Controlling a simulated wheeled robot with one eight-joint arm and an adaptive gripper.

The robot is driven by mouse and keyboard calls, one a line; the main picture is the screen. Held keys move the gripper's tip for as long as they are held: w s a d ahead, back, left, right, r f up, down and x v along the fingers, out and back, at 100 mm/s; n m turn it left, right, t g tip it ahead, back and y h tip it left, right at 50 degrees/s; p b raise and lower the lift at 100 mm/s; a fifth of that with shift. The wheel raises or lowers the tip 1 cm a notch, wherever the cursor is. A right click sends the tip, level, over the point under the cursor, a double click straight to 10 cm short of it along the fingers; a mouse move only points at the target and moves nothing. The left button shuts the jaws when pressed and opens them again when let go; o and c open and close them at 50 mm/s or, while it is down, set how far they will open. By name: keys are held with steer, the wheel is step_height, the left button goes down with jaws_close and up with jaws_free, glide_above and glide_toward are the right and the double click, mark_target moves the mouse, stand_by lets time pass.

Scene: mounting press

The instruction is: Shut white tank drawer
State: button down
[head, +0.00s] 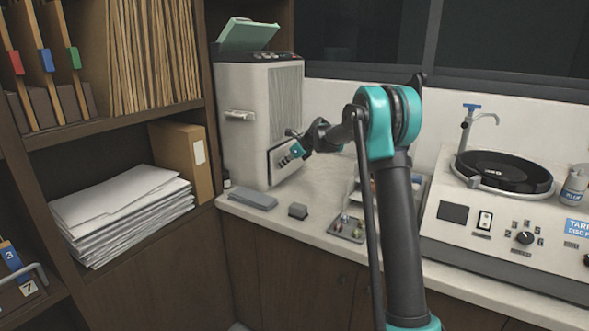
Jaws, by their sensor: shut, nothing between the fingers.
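The white tank (240,90) is a tall off-white unit at the back left of the counter. A pale panel (285,171) sits low on its right-hand face, with a dark outline along its edge; I cannot tell for sure whether this is the drawer or how far out it stands. My gripper (284,160) is shut and empty, right in front of this panel. The gripper covers part of it, and I cannot tell whether the fingertips touch it. A light handle (239,115) sticks out from the unit's left-hand face.
A grey flat block (253,199), a small dark block (298,211) and a small tray (347,228) lie on the counter (275,214). Shelves with a stack of paper (120,205) stand at left. A polishing machine (500,220) stands at right.

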steer(key=shift+w+a+r, duration=0.1)
steer(key=shift+w+a, duration=0.2)
steer(key=shift+a, duration=0.2)
steer(key=shift+w+a, duration=0.3)
steer(key=shift+a, duration=0.2)
